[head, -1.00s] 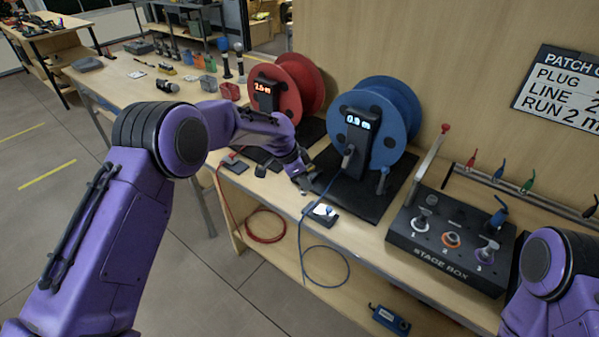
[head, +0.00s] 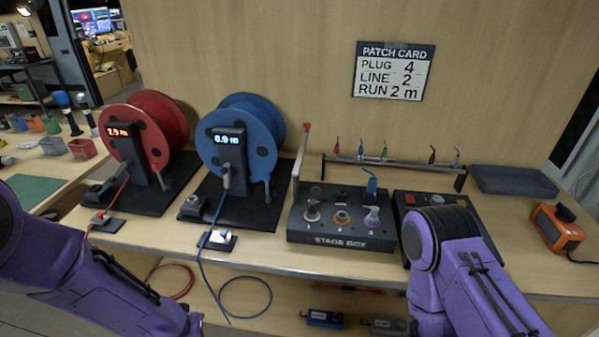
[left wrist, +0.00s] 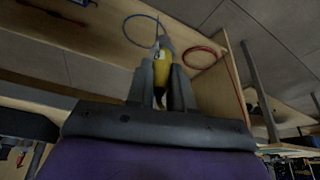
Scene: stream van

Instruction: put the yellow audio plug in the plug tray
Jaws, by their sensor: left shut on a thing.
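My left gripper (left wrist: 168,80) shows in the left wrist view, shut on a yellow piece that looks like the yellow audio plug (left wrist: 161,70). Its fingers hide part of the plug. In the head view my left arm is at the lower left, with its gripper out of frame. A shallow dark grey tray (head: 515,181), which may be the plug tray, lies on the bench at the far right. It looks empty. My right arm is at the lower right, and its gripper is out of view.
The stage box (head: 340,232) stands mid-bench, with a rack of small plugs (head: 395,164) behind it. The red reel (head: 150,125) and blue reel (head: 255,140) stand left. An orange device (head: 558,228) sits in front of the tray. Blue cable (head: 203,262) hangs over the front edge.

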